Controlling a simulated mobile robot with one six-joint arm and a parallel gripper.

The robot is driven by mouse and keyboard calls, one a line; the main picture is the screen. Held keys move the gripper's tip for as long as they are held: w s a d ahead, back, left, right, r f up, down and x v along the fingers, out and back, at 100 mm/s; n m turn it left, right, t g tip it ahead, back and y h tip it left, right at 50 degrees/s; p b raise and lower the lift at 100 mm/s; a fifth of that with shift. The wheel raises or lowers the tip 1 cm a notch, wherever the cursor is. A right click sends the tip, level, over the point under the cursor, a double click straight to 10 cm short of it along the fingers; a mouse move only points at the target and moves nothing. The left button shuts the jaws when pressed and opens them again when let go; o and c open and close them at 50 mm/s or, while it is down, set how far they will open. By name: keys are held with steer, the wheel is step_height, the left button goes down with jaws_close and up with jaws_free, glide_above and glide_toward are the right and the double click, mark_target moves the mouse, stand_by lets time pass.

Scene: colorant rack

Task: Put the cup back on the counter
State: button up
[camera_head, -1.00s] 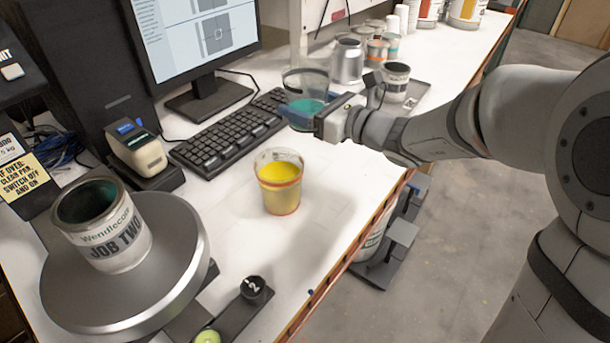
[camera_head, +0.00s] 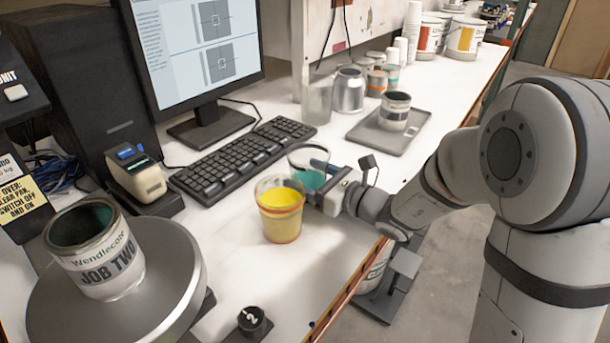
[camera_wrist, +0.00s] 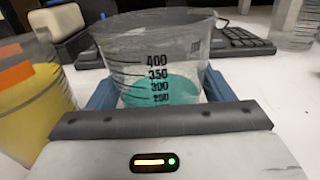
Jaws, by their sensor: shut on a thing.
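A clear graduated cup (camera_wrist: 160,55) with teal liquid in the bottom sits between the fingers of my gripper (camera_wrist: 158,95) in the wrist view. My gripper is shut on it, and the cup is upright. In the head view the cup (camera_head: 310,162) is just behind and to the right of a cup of yellow paint (camera_head: 281,212). My gripper (camera_head: 318,182) reaches it from the right, low over the white counter (camera_head: 335,262). The yellow cup partly hides the held cup, so I cannot tell whether its base touches the counter.
The yellow cup (camera_wrist: 32,105) is close on the left in the wrist view. A keyboard (camera_head: 243,157) lies behind. A grey tray (camera_head: 372,136) with a can stands further back right. A can marked JOB TWO (camera_head: 100,262) stands on a round metal plate at front left.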

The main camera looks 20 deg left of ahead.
steer(key=shift+f, duration=0.15)
steer(key=o, duration=1.2)
steer(key=shift+c, duration=0.2)
steer(key=shift+r, duration=0.25)
steer(key=v, duration=1.2)
steer(key=shift+s, duration=0.1)
